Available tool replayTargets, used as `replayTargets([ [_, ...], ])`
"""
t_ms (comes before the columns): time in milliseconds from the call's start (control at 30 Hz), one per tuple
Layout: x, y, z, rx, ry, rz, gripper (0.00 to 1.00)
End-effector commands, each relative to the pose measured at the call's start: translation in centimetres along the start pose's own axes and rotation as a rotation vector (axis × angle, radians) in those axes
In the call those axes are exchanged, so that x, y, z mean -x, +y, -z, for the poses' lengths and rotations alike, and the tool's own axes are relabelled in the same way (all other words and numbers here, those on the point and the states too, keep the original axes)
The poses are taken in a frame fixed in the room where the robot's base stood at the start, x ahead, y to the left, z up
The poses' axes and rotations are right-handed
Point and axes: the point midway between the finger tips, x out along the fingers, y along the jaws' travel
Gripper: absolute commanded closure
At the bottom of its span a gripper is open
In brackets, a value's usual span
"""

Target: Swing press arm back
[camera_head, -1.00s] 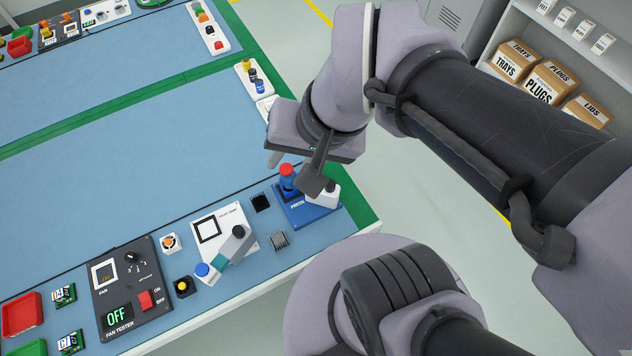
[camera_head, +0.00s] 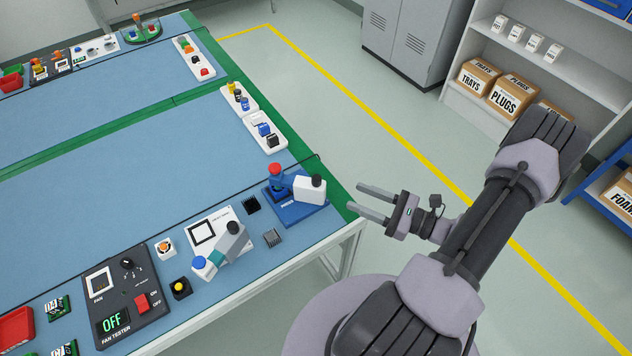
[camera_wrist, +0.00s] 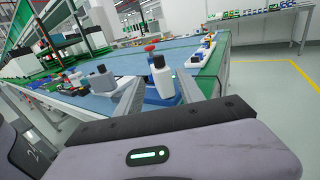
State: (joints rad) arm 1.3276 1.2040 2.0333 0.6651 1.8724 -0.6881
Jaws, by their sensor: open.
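The press (camera_head: 299,211) has a blue base near the table's right front corner.
Left of the press lie a black heat sink (camera_head: 251,205), a grey one (camera_head: 272,238) and a white plate with a blue-knobbed arm (camera_head: 232,238). A fan tester (camera_head: 128,295) reads OFF. White trays (camera_head: 262,132) line the right edge.

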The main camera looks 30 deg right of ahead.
Motion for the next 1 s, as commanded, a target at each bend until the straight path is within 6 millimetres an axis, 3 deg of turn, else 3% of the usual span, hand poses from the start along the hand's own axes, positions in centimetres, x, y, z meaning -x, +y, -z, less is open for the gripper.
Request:
replayTargets([
  [200, -6.8, 0.3, 0.4, 0.0, 0.001, -0.009, 0.55],
  [400, -10.9, 0.2, 0.3, 0.0, 0.002, -0.007, 0.55],
  [600, -12.5, 0.2, 0.1, 0.0, 0.001, -0.005, 0.55],
  [867, -12.6, 0.2, 0.0, 0.0, 0.002, -0.004, 0.55],
  [1000, -12.6, 0.2, 0.0, 0.0, 0.002, -0.004, 0.82],
])
